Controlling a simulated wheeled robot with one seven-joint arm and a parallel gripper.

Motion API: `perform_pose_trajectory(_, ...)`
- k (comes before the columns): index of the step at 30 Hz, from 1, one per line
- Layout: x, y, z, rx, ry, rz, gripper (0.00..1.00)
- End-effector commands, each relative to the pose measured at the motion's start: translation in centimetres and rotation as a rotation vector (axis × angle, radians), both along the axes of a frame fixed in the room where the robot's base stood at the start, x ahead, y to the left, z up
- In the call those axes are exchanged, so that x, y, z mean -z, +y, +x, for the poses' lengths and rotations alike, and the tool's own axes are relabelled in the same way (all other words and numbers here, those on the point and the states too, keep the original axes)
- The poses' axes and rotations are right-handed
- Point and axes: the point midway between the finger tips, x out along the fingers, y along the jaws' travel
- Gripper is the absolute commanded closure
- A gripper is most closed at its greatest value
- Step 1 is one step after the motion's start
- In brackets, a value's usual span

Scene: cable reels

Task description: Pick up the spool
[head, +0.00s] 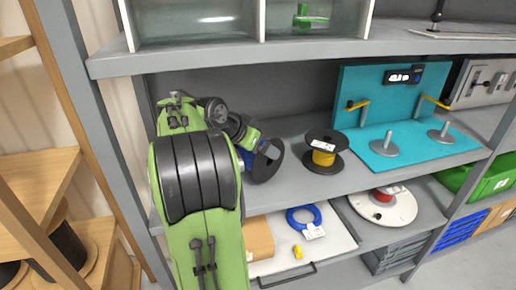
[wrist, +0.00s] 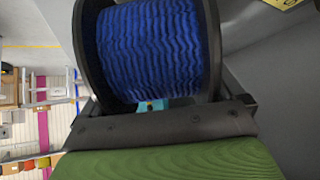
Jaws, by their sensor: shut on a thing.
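A spool (wrist: 150,50) with dark flanges and blue winding fills the upper middle of the wrist view, right at my gripper (wrist: 160,108). My gripper is shut on it. In the head view the blue spool (head: 267,160) shows in part behind my green arm, above the middle shelf, with a dark round flange facing right. My gripper's fingers are hidden there by the arm. I cannot tell whether the spool touches the shelf. A second spool (head: 323,157) with black flanges, yellow winding and a white label stands upright on the shelf to the right.
A teal stand (head: 378,105) with yellow-tipped pegs and round-based posts is at the shelf's right. A glass-fronted upper shelf (head: 230,55) hangs above. Below lie a blue coil (head: 303,218) on a white drawer and a white disc with red centre (head: 383,205). Shelf space between the two spools is narrow.

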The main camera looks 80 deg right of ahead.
Motion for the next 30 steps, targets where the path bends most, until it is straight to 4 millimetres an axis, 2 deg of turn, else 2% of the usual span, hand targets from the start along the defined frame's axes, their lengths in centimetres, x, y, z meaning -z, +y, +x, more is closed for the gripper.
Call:
perform_pose_trajectory(1, -0.9, 0.0, 0.0, 0.001, -0.002, -0.006, 0.74)
perform_pose_trajectory(7, -3.4, -0.1, 0.0, 0.001, -0.002, -0.007, 0.74)
perform_pose_trajectory(11, -3.1, 1.5, -0.9, 0.0, -0.001, -0.006, 0.74)
perform_pose_trajectory(17, -3.0, 5.4, -3.2, 0.0, -0.002, -0.008, 0.74)
perform_pose_trajectory(24, -3.1, 11.6, -6.9, -0.001, -0.003, -0.007, 0.74)
perform_pose_trajectory(30, -3.1, 14.7, -8.7, 0.0, -0.003, -0.007, 0.74)
